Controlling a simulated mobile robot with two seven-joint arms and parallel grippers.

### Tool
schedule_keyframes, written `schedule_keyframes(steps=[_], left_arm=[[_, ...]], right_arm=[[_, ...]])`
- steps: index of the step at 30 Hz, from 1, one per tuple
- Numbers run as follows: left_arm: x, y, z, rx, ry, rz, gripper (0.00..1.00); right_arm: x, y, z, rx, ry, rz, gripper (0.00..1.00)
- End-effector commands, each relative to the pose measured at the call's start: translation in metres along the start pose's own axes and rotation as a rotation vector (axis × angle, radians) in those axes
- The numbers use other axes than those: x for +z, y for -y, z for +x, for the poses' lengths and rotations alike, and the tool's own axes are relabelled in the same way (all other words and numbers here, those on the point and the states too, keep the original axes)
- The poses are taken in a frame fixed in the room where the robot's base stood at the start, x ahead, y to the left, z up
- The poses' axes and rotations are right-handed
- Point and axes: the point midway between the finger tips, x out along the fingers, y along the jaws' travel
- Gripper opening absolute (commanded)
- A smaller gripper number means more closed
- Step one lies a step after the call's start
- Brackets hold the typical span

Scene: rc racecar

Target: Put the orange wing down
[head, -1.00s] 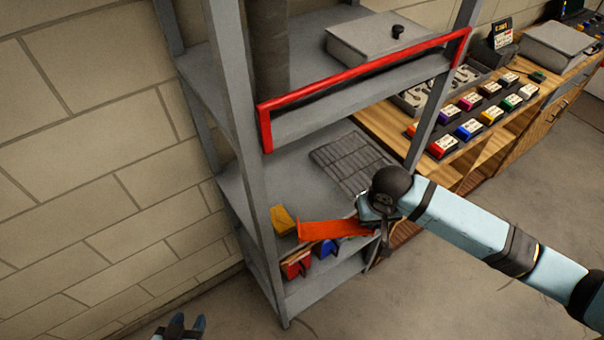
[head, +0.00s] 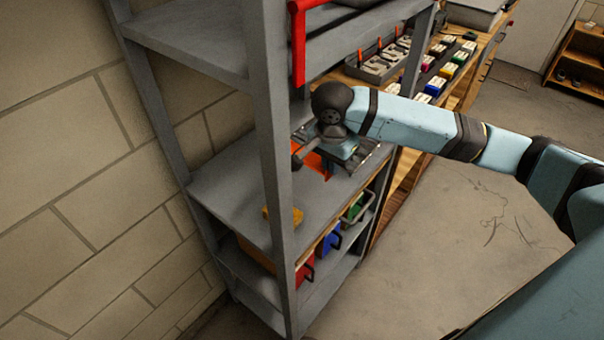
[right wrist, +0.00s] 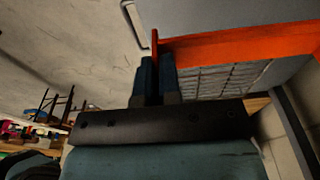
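The orange wing (head: 314,163) is over the middle shelf of the grey rack, mostly hidden by my right gripper and wrist. In the right wrist view the wing (right wrist: 240,44) runs off to the right, with a grid-patterned mat behind it. My right gripper (right wrist: 155,62) has its dark blue fingers close together on the wing's thin end plate. In the head view this gripper (head: 310,150) is beside the mat (head: 372,158). Whether the wing touches the shelf cannot be told. My left gripper is out of view.
The grey rack's upright post (head: 272,150) stands close in front of the gripper. Red (head: 305,272), blue (head: 332,242) and green bins sit below.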

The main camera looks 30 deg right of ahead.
Motion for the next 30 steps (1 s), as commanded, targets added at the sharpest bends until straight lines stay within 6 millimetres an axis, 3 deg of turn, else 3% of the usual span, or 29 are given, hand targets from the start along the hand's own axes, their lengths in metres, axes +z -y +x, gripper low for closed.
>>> schedule_keyframes(steps=[6,13,18,29,30], left_arm=[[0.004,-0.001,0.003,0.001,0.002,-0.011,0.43],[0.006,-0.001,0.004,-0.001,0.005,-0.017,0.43],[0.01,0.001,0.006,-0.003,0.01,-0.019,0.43],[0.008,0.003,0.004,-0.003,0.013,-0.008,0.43],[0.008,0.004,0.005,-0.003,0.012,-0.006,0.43]], right_arm=[[0.005,-0.001,0.041,0.002,0.001,0.0,0.0],[0.007,0.0,0.059,0.001,0.0,-0.001,0.0],[0.01,0.0,0.084,0.002,0.0,-0.001,0.0],[0.011,0.0,0.088,0.0,0.0,-0.002,0.0],[0.011,0.0,0.089,0.0,0.0,-0.002,0.09]])
